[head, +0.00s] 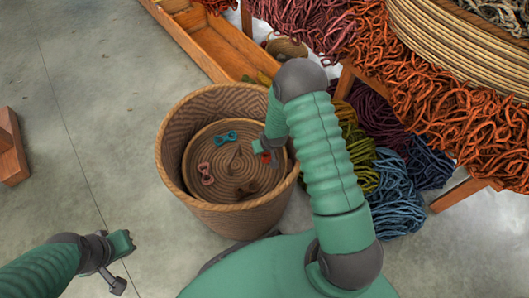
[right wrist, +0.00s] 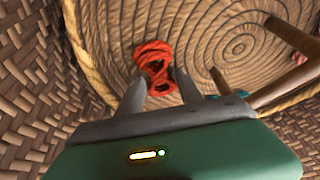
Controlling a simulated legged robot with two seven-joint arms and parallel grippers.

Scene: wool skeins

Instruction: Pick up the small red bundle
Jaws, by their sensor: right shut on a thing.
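The small red bundle (head: 264,157) is at the right side of the coiled inner tray (head: 222,163) in the woven basket (head: 215,219). In the right wrist view the red bundle (right wrist: 153,60) is a twisted skein between the fingertips of my right gripper (right wrist: 160,84). The right gripper is shut on it, above or at the coiled surface; I cannot tell whether the bundle touches it. My arm partly covers the bundle in the head view. My left gripper (head: 121,245) is at the lower left over the floor, away from the basket; its jaws are unclear.
Blue skeins (head: 397,195) and orange wool (head: 440,110) lie to the right. A wooden trough (head: 222,51) stands behind.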

